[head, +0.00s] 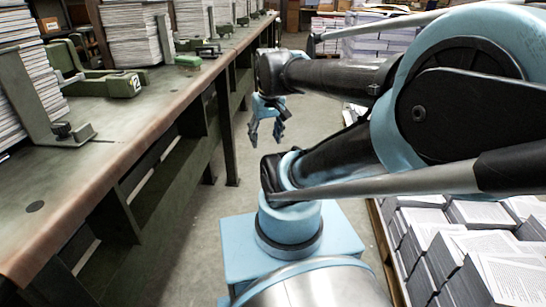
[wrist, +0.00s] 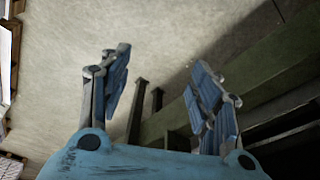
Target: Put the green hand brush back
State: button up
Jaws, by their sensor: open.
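A small bright green object (head: 188,62) lies on the bench top in the head view, near the bench's aisle edge. It may be the green hand brush, but it is too small to be sure. My gripper (head: 266,138) hangs over the aisle floor, to the right of the bench and apart from it, with the fingers pointing down. In the wrist view my gripper (wrist: 160,75) is open, with nothing between its fingers. No brush shows in the wrist view.
The long bench (head: 105,150) runs along the left, with paper stacks (head: 130,35) and a green fixture (head: 118,84) marked 2. Its dark frame (wrist: 270,85) is close to my gripper in the wrist view. Paper stacks (head: 470,215) line the right. The aisle floor (head: 235,195) is clear.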

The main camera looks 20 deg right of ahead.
jog(key=s+d+f+m, duration=0.1)
jog(key=s+f, duration=0.3)
jog(key=f, duration=0.1)
jog(key=shift+s+d+f, duration=0.2)
jog(key=shift+d+f, duration=0.1)
jog(key=shift+w, duration=0.1)
jog(key=shift+w+f, duration=0.2)
jog(key=shift+w, duration=0.15)
